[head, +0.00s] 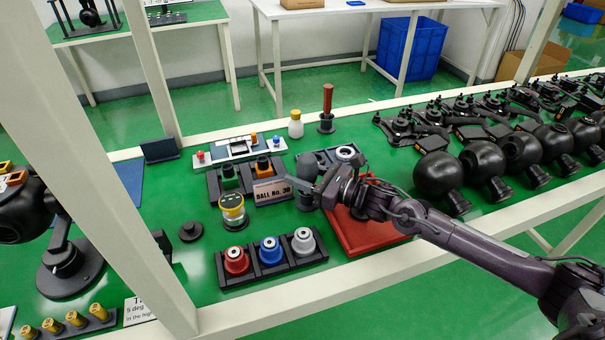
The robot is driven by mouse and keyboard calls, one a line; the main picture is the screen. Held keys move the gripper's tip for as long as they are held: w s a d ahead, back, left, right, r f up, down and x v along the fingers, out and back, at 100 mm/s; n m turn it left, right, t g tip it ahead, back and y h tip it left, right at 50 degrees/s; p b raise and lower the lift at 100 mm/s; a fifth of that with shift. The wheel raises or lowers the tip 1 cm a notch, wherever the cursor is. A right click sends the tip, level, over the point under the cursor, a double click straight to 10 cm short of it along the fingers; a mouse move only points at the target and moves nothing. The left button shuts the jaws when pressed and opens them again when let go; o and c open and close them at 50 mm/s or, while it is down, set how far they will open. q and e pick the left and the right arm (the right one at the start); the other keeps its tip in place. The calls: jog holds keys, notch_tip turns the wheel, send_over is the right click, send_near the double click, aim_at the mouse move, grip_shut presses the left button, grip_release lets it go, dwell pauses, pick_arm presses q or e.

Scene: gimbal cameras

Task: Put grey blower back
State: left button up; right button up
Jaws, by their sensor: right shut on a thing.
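My right gripper comes in from the right and is shut on the blower. The fingers and the sign beside them partly hide its lower part. I cannot tell whether the blower touches the holder. My left gripper is not in view.
A red tray (365,236) lies under my right wrist. A "BALL No. 30" sign (271,191) stands left of the gripper. A rack (254,271) with red, blue and grey pots is in front. Black spheres (437,173) line the right; a white post stands left.

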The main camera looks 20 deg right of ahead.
jog(key=o, duration=0.7)
jog(key=shift+o, duration=0.9)
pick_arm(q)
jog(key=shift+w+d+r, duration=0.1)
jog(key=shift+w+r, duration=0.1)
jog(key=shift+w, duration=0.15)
